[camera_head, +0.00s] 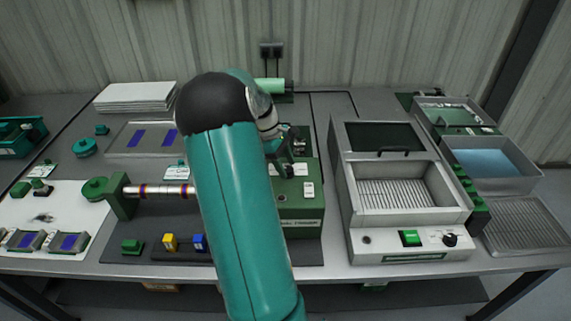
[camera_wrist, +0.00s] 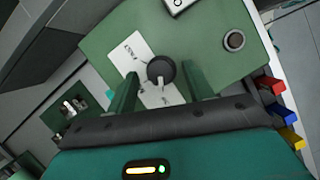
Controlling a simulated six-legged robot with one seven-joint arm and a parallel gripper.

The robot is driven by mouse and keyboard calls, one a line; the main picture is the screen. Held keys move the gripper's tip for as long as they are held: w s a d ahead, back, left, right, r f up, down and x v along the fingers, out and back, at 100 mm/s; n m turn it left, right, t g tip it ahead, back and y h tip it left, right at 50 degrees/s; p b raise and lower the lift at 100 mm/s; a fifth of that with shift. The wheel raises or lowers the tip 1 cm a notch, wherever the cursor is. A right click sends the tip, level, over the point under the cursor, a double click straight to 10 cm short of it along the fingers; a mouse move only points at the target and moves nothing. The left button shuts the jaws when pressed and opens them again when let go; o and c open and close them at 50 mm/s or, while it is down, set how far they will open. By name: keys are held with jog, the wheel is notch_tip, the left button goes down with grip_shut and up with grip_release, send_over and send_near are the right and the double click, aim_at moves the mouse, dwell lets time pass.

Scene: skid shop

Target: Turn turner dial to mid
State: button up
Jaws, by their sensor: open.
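The turner is a green box (camera_head: 300,215) in the middle of the bench. Its dial (camera_wrist: 161,71) is a round dark knob on a white label plate (camera_wrist: 131,53) on the box's green face. My gripper (camera_wrist: 160,80) is open, with one green finger on each side of the dial in the wrist view. Both fingers appear clear of the knob, though their height over it is hard to judge. A pale mark shows on the knob's lower side; its exact setting is too small to read. In the head view my gripper (camera_head: 285,168) is over the box and the dial is hidden.
A round button (camera_wrist: 234,40) sits on the same green face. Red, blue and yellow blocks (camera_wrist: 287,115) stand beside the box. A striped rod (camera_head: 155,190) on a green stand lies left of my arm. A grey machine (camera_head: 340,200) with a ribbed tray stands close on the right.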

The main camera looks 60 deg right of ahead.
jog(key=shift+f, duration=0.15)
jog(key=c, duration=1)
jog(key=shift+m, duration=0.3)
jog(key=m, duration=0.1)
jog(key=m+y, duration=0.1)
jog(key=m, duration=0.1)
jog(key=m+y, duration=0.1)
jog(key=m, duration=0.1)
jog(key=shift+s+d+t, duration=0.1)
jog(key=shift+d+t, duration=0.15)
jog(key=shift+t, duration=0.05)
jog(key=m+y, duration=0.1)
jog(key=m, duration=0.2)
jog(key=m+t+y, duration=0.1)
jog(key=m, duration=0.2)
jog(key=shift+s+d, duration=0.1)
jog(key=shift+d, duration=0.05)
jog(key=o, duration=1)
jog(key=shift+t, duration=0.3)
